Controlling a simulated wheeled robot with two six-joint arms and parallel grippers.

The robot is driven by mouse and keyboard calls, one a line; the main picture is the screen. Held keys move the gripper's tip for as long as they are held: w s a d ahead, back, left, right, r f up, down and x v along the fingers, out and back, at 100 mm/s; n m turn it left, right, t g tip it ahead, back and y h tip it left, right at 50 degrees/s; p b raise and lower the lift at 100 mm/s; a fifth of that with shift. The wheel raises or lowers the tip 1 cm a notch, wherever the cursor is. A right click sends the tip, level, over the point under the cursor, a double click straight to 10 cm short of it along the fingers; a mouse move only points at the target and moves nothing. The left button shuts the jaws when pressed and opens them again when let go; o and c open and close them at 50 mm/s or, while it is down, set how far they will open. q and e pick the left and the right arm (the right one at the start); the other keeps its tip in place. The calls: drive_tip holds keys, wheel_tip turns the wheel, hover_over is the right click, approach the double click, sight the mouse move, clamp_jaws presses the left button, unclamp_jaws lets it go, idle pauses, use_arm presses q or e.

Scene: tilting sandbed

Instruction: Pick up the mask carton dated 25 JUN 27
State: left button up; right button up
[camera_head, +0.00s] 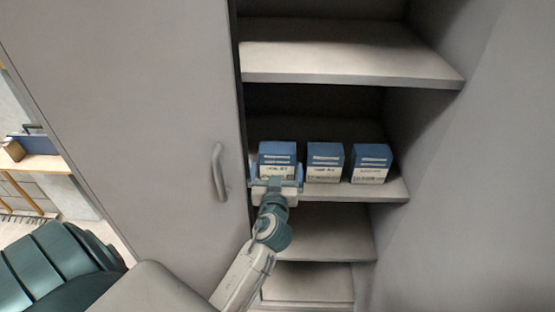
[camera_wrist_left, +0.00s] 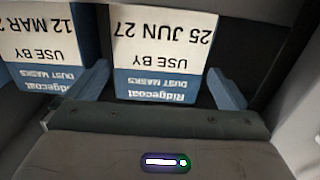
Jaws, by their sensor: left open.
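The carton marked USE BY 25 JUN 27 (camera_head: 278,148) is the leftmost of three blue-and-white dust mask cartons on a cabinet shelf. It fills the middle of the left wrist view (camera_wrist_left: 163,45), where its label appears upside down. My left gripper (camera_head: 276,174) is open in front of this carton, with one finger toward each side. In the left wrist view the fingertips (camera_wrist_left: 158,72) flank the carton's front edges; I cannot tell whether they touch it. My right gripper is not in view.
The middle carton (camera_head: 325,160), its label partly showing 12 MAR (camera_wrist_left: 42,45), stands close beside it. The third carton (camera_head: 371,164) stands at the right. The shelf (camera_head: 398,190) has another shelf (camera_head: 350,66) above. A cabinet door (camera_head: 150,110) with a handle (camera_head: 218,172) is at left.

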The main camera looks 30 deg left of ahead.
sight(277, 166)
use_arm(q)
drive_tip(key=p+x, duration=0.2)
drive_tip(key=x, duration=0.2)
drive_tip(key=shift+w+a, duration=0.1)
drive_tip(key=shift+w, duration=0.2)
drive_tip(key=shift+w+a+f, duration=0.1)
drive_tip(key=shift+w+f, duration=0.05)
drive_tip(key=shift+w, duration=0.05)
drive_tip(key=shift+c, duration=0.9)
drive_tip(key=c, duration=0.6)
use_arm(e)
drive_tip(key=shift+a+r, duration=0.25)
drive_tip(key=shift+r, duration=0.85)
